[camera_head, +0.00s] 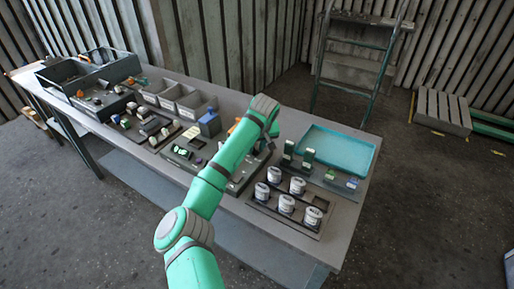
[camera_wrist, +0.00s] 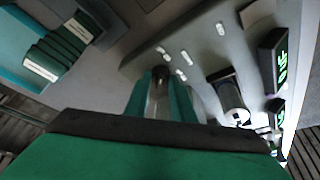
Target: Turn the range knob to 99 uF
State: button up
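A grey instrument panel (camera_head: 243,181) lies on the bench, partly behind my arm; it also fills the middle and right of the wrist view (camera_wrist: 205,62). My gripper (camera_wrist: 160,82) points at the panel, with its two green fingers close on either side of a narrow grey and dark part (camera_wrist: 160,73). I cannot tell whether the fingers touch it or whether it is the range knob. A black knob with a white face (camera_wrist: 232,108) stands to the right of the fingers. Two dark displays with green digits (camera_wrist: 280,62) are further right; their reading is not legible.
A teal tray (camera_head: 338,148) and a rack of several white labelled jars (camera_head: 287,203) are on the right of the bench. Grey bins (camera_head: 180,100) and a dark open box (camera_head: 85,72) are on the left. Upright dark and green parts (camera_wrist: 58,48) show left in the wrist view.

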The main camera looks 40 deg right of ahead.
jog(key=shift+d, duration=0.1)
grip_shut()
jog(key=m, duration=0.2)
jog(key=m+h, duration=0.1)
jog(key=shift+a+m+g, duration=0.2)
jog(key=shift+m+g, duration=0.1)
jog(key=shift+m, duration=0.1)
jog(key=m, duration=0.1)
jog(key=m+g+h, duration=0.1)
jog(key=m, duration=0.3)
jog(key=shift+w+r+g+h, duration=0.1)
jog(key=shift+w+g+h, duration=0.2)
jog(key=shift+g, duration=0.1)
jog(key=m, duration=0.2)
jog(key=m+g, duration=0.1)
jog(key=m, duration=0.2)
jog(key=shift+w+g, duration=0.1)
jog(key=shift+g, duration=0.2)
jog(key=shift+w+m+g, duration=0.1)
jog(key=shift+m+g, duration=0.8)
jog(key=shift+m, duration=1.2)
